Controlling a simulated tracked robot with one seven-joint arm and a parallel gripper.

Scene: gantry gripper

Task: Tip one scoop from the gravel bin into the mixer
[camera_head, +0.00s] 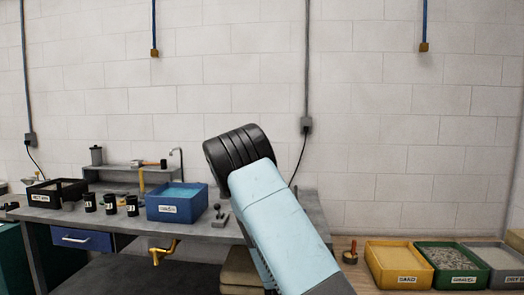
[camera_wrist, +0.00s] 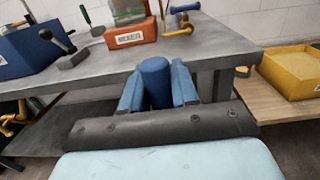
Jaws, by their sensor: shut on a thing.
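The likely gravel bin is a green bin (camera_head: 450,282) at the lower right in the head view. It holds grey, grainy material; its label is too small to read. In the wrist view my gripper (camera_wrist: 157,88) has its two blue fingers on either side of a dark blue cylindrical piece (camera_wrist: 155,80), perhaps a scoop handle, and is shut on it. Any scoop bowl is hidden. In the head view my arm rises in the middle and my gripper is not visible. I cannot make out a mixer for certain.
A yellow bin (camera_head: 398,282) and a grey bin (camera_head: 503,277) flank the green bin on a wooden bench. On the grey workbench (camera_wrist: 215,45) stand an orange labelled box (camera_wrist: 130,33), a lever and a brass tap (camera_wrist: 181,20). A blue basin (camera_head: 177,213) stands farther left.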

